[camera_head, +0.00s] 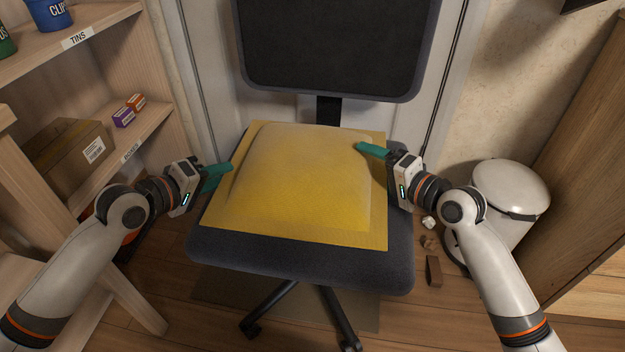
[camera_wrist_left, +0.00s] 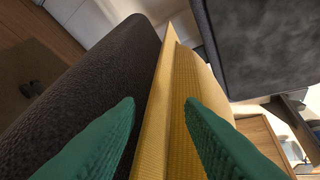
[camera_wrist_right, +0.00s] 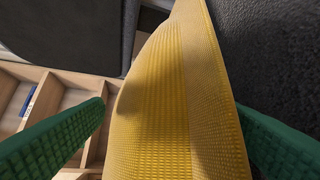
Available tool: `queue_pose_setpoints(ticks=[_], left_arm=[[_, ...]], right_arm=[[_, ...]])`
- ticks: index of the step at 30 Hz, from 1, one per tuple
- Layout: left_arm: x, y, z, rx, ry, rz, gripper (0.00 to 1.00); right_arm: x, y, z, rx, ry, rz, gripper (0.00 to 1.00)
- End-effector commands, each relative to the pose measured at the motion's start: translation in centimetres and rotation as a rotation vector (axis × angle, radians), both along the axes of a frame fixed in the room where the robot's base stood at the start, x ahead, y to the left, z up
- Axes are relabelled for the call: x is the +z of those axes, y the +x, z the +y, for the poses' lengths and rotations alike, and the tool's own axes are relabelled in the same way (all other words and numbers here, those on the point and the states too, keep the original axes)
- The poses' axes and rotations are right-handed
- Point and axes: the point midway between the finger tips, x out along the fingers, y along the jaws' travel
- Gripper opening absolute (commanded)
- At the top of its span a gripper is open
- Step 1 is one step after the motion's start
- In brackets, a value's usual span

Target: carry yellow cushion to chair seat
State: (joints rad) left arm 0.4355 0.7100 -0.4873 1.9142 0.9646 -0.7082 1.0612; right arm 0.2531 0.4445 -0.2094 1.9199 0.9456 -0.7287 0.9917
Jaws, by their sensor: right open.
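The yellow cushion (camera_head: 300,180) lies flat on the dark chair seat (camera_head: 300,262), puffed in the middle with a flat rim. My left gripper (camera_head: 217,174) is at the cushion's left edge. In the left wrist view its green fingers (camera_wrist_left: 160,120) stand apart, with the cushion edge (camera_wrist_left: 165,100) between and beyond them. My right gripper (camera_head: 373,150) is at the cushion's right edge. In the right wrist view its fingers (camera_wrist_right: 170,120) are wide apart on either side of the cushion (camera_wrist_right: 165,110). Whether any finger touches the cushion is hard to tell.
The chair's backrest (camera_head: 330,45) rises behind the cushion. A wooden shelf (camera_head: 95,40) with a cardboard box (camera_head: 70,155) stands at the left. A white bin (camera_head: 508,195) and small scraps (camera_head: 432,268) are on the floor at the right.

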Motion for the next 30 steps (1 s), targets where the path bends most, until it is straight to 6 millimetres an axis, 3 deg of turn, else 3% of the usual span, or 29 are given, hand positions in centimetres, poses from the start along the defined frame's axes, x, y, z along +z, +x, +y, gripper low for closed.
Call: queue_pose_setpoints(ticks=[16,23,30], left_arm=[[3.4,-7.2,6.0,0.000,0.005,0.004,0.35],[4.2,-8.4,6.9,-0.003,0.000,0.002,0.35],[4.3,-8.4,6.9,-0.003,-0.001,0.000,0.35]], right_arm=[[0.0,0.1,-0.1,-0.003,-0.002,-0.001,0.80],[0.0,-0.1,-0.3,-0.003,-0.002,0.000,0.80],[0.6,-2.9,-2.4,-0.003,-0.005,0.002,0.80]])
